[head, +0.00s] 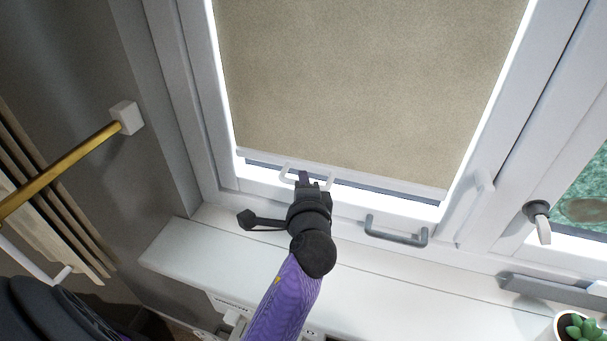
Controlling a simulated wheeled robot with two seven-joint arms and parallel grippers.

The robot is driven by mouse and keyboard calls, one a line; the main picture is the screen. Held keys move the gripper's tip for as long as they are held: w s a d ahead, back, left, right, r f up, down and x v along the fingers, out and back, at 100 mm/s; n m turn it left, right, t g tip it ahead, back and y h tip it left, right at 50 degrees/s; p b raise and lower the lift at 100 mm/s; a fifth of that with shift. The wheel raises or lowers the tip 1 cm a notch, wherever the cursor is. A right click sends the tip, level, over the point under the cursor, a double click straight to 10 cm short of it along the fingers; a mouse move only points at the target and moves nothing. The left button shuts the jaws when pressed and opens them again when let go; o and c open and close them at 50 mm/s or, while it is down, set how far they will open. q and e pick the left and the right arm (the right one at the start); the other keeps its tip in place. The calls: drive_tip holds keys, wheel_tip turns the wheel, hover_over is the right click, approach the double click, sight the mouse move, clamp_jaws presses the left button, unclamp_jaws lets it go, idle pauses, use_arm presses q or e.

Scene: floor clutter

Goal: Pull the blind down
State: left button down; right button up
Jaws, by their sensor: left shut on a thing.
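The beige blind (365,85) covers nearly all of the window pane. Its white bottom bar (400,184) hangs just above the lower window frame, with a thin strip of glass showing below it. A white pull handle (287,168) is fixed to the bar. My left gripper (314,181) reaches up from below and is shut on the pull handle. The gripper hides part of the handle. My right gripper is not in view.
A grey handle (396,232) is on the lower window frame, right of my gripper. The white sill (200,244) is mostly clear. A potted succulent (580,325) stands at the lower right. A brass rail (65,160) juts from the left wall.

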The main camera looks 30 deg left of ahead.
use_arm(q)
wheel_tip(320, 180, down, 4)
drive_tip(key=shift+r+b, duration=0.15)
drive_tip(key=shift+b, duration=0.55)
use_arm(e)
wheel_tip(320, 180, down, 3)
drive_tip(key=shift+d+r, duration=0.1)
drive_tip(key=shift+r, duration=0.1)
use_arm(q)
drive_tip(key=c, duration=0.7)
unclamp_jaws()
drive_tip(key=shift+o, duration=0.2)
